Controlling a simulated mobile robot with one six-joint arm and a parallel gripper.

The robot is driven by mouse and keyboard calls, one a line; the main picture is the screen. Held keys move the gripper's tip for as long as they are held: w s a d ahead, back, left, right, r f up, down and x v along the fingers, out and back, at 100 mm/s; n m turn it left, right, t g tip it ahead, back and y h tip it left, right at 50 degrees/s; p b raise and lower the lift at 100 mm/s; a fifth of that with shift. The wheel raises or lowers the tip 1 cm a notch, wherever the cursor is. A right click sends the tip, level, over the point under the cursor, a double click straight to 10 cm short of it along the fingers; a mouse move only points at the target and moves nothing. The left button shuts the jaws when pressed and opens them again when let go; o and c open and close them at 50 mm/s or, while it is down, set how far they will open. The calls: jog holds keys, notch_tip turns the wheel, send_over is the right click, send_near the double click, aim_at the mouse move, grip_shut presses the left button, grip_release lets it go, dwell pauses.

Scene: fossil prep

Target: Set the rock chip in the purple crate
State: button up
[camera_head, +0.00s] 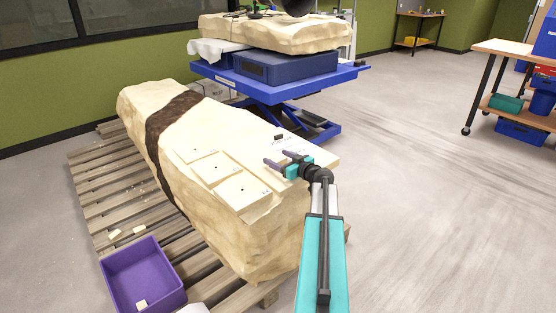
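Two more small pale chips lie close together on the pallet slats behind the crate, a left chip (115,234) and a right chip (138,229). My gripper (276,157) is over the right end of the large pale stone block, well away from the chips and the crate.
The large stone block (240,240) with a dark band lies on the wooden pallet (88,190). Flat square plates and a small dark piece (279,136) are on its top. A blue lift table (345,73) stands behind. The floor at right is clear.

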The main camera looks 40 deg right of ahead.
jog(key=shift+r+p, duration=0.2)
jog(key=shift+p, duration=0.15)
jog(key=s, duration=0.4)
jog(key=s+r, duration=0.1)
jog(key=s, duration=0.3)
jog(key=s+a, duration=0.1)
jog(key=s, duration=0.3)
jog(key=shift+r+b, duration=0.3)
jog(key=shift+b, duration=0.05)
jog(key=shift+w, duration=0.1)
jog(key=shift+c, duration=0.4)
